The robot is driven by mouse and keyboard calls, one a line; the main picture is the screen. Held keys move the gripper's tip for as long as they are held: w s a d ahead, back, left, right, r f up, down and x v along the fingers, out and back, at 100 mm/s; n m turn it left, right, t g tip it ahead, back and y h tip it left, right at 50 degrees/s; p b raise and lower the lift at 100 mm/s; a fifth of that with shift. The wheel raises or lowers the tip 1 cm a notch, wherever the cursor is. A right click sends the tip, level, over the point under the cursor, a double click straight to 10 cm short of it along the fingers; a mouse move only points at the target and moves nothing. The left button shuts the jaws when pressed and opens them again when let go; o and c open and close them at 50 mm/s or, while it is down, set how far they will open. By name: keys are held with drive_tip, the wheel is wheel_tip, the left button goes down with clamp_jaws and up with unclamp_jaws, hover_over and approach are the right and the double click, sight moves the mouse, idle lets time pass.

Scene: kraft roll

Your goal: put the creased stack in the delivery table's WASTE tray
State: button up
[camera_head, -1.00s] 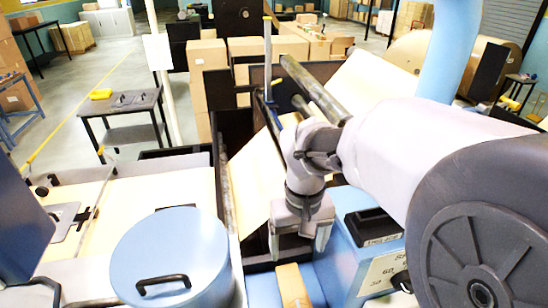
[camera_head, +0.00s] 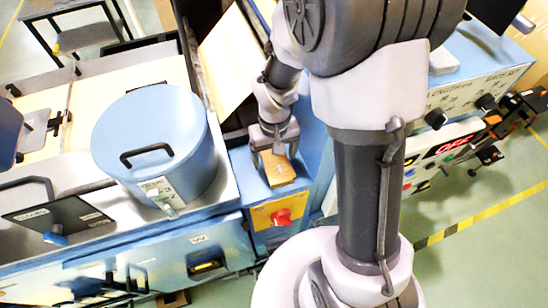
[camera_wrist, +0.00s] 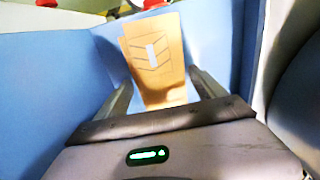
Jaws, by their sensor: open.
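A tan, flat creased stack (camera_head: 279,171) lies on the blue machine surface near the middle of the head view. In the wrist view the stack (camera_wrist: 155,55) shows angled fold lines and a small pale patch on its face. My gripper (camera_head: 274,153) is just above the stack's far end, pointing down. In the wrist view my gripper (camera_wrist: 160,84) has its fingers apart, one to each side of the stack's near end; I cannot tell whether they touch it. A dark table (camera_head: 75,32) is partly cut off at the upper left; no WASTE label is readable.
A blue round canister (camera_head: 150,130) with a black handle stands left of the stack. A red knob (camera_head: 281,217) on a yellow plate is just in front. A control panel (camera_head: 450,160) reading OFF is at right. Open floor (camera_head: 470,245) lies at lower right.

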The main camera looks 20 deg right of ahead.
drive_tip(key=shift+s+r, duration=0.1)
drive_tip(key=shift+s, duration=0.1)
drive_tip(key=c, duration=0.3)
clamp_jaws()
